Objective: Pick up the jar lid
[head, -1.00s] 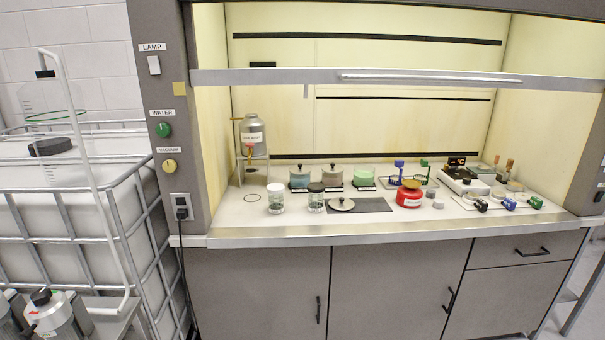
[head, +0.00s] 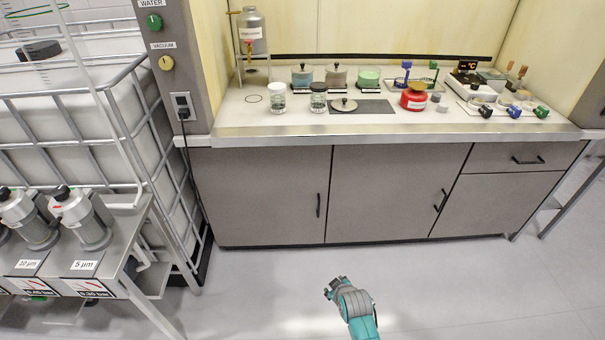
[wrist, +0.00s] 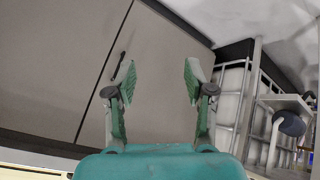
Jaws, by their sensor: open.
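The jar lid (head: 343,105), a pale disc with a small knob, lies at the left end of a dark mat (head: 375,107) on the fume hood worktop. Behind it stand a blue jar (head: 302,77) and a beige jar (head: 336,77) with knobbed lids, and a green jar (head: 368,77) with no lid visible. My gripper (head: 330,291) is low over the floor in front of the cabinet, well below and apart from the lid. In the wrist view my gripper (wrist: 160,82) is open and empty, facing cabinet doors; the lid is not visible there.
Two small glass jars (head: 318,98), one white-capped and one black-capped, stand left of the lid. A red container (head: 414,98) stands right of the mat. The worktop's front edge (head: 380,130) is raised metal. Open floor (head: 450,280) lies before the cabinet.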

